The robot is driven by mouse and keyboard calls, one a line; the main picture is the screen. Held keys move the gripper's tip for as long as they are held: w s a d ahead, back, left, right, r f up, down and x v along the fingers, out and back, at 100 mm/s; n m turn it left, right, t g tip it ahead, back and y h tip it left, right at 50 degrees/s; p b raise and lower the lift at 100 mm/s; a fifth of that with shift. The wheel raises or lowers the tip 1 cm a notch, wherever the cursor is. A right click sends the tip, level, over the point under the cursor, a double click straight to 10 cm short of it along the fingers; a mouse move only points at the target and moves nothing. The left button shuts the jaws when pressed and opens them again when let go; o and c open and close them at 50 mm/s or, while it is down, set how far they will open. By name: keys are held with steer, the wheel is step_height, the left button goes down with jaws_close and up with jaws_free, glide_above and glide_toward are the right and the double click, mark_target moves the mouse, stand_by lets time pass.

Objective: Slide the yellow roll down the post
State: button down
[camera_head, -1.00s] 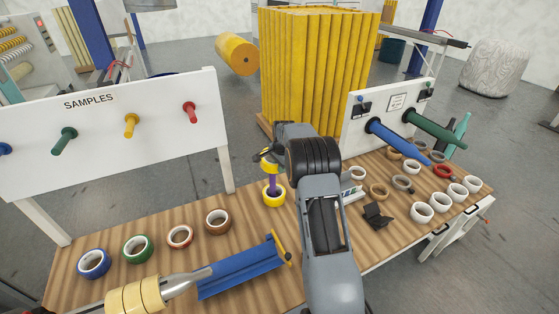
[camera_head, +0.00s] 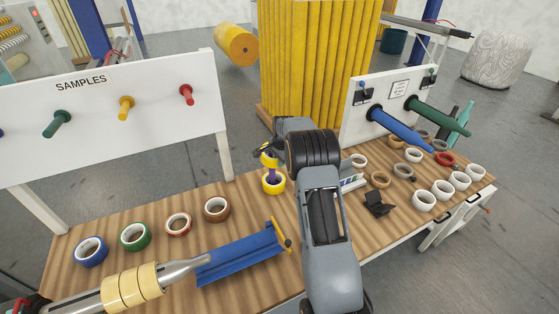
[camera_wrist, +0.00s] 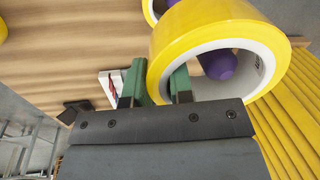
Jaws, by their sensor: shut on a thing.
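My gripper (camera_wrist: 158,85) is shut on the wall of a yellow roll (camera_wrist: 205,28), one green finger outside it and one inside its white core. The purple post (camera_wrist: 218,64) shows its rounded tip within the roll's hole. In the head view the held yellow roll (camera_head: 268,161) is at the upper part of the purple post (camera_head: 272,175), partly hidden by my gripper. A second yellow roll (camera_head: 274,185) lies flat around the post's foot, and its edge shows in the wrist view (camera_wrist: 151,12). A short length of post shows between the two rolls.
Blue, green, red and brown rolls (camera_head: 217,209) lie left on the wooden table (camera_head: 185,185), below the SAMPLES board (camera_head: 110,125). A blue trough (camera_head: 240,257) lies in front. Several white rolls (camera_head: 424,201) and a black holder (camera_head: 378,204) are to the right.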

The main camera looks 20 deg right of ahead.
steer(key=c, duration=0.9)
jaws_free()
steer(key=r+b, duration=0.1)
steer(key=r, duration=0.3)
steer(key=s+r, duration=0.1)
steer(key=r, duration=0.4)
steer(key=s+r+b, duration=0.1)
steer(key=r, duration=0.3)
steer(key=shift+s+r+b, duration=0.25)
steer(key=shift+r+b, duration=0.05)
